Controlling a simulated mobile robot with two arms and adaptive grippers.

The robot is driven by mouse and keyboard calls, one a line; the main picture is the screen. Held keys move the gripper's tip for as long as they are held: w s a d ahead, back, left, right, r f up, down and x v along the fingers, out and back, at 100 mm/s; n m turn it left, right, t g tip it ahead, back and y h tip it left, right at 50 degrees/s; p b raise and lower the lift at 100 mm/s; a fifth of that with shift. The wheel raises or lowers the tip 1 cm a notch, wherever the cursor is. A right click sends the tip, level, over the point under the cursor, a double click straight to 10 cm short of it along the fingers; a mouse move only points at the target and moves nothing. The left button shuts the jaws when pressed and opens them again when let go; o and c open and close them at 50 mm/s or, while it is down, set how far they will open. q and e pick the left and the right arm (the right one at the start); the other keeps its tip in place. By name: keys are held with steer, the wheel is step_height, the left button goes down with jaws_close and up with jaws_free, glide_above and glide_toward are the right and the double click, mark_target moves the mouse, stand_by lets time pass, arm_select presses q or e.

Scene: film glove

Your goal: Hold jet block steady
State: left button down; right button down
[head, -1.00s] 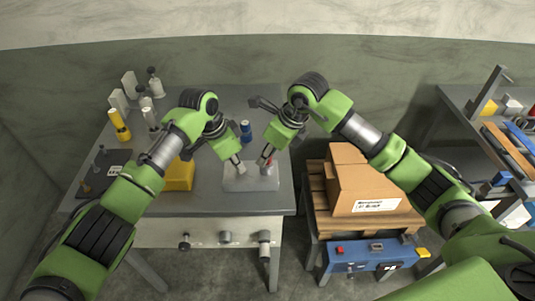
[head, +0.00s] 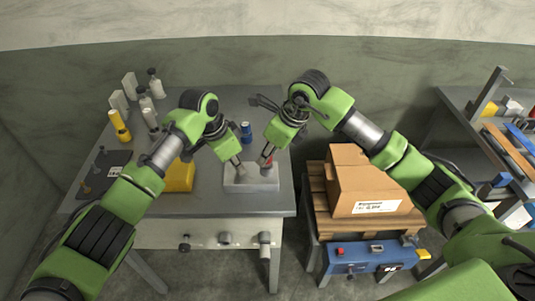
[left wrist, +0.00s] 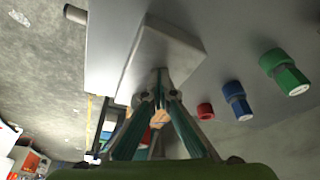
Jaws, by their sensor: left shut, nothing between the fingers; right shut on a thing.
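The jet block, a pale grey block (head: 250,184), lies near the front right of the grey table. It also shows in the left wrist view (left wrist: 168,48). My left gripper (head: 238,164) is shut and empty, its tips at the block's left part; in the left wrist view its closed fingers (left wrist: 160,78) reach the block's edge. Whether they touch it is unclear. My right gripper (head: 268,162) is shut on the block's right part, its tips partly hidden. A red piece (left wrist: 205,111) shows beside the block in the left wrist view.
A blue fitting (head: 246,131) stands behind the block; a green one (left wrist: 285,70) shows in the left wrist view. A yellow bin (head: 180,177) and several bottles stand left. A cardboard box (head: 362,182) on a pallet stands right of the table.

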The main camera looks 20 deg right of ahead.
arm_select(q)
steer(key=shift+s+a+f, duration=0.2)
steer(key=shift+a+f, duration=0.05)
steer(key=shift+f, duration=0.25)
arm_select(e)
steer(key=shift+r, duration=3.85)
arm_select(q)
steer(key=shift+w+d+r, duration=0.1)
steer(key=shift+w+r, duration=0.1)
steer(key=shift+r, duration=0.75)
arm_select(e)
steer(key=shift+w+f, duration=0.15)
steer(key=shift+w, duration=0.05)
arm_select(q)
steer(key=shift+d+r, duration=0.1)
steer(key=shift+r, duration=1.45)
arm_select(e)
steer(key=shift+s, duration=0.1)
arm_select(q)
steer(key=shift+r, duration=0.25)
